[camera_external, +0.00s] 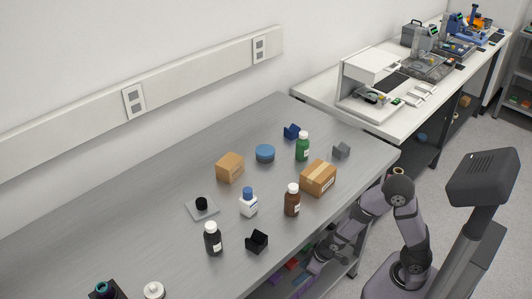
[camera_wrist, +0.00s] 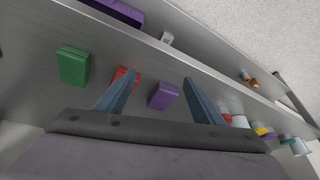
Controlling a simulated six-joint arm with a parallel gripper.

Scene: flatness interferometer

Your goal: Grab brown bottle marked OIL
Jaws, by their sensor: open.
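A brown bottle (camera_external: 292,201) with a white cap and a pale label stands upright on the grey bench, near its front edge; the label is too small to read. My gripper (camera_external: 314,266) is low in front of the bench, beside the lower shelf, below and apart from the brown bottle. In the wrist view my gripper (camera_wrist: 160,76) shows two spread fingers with nothing held between them. The bottle is not in the wrist view.
A cardboard box (camera_external: 318,178) stands close right of the bottle, a white bottle (camera_external: 248,203) to its left, and a black holder (camera_external: 257,241) in front-left. A black bottle (camera_external: 213,240) and green bottle (camera_external: 302,147) also stand there. Purple (camera_wrist: 163,96) and green (camera_wrist: 73,65) blocks lie on the shelf.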

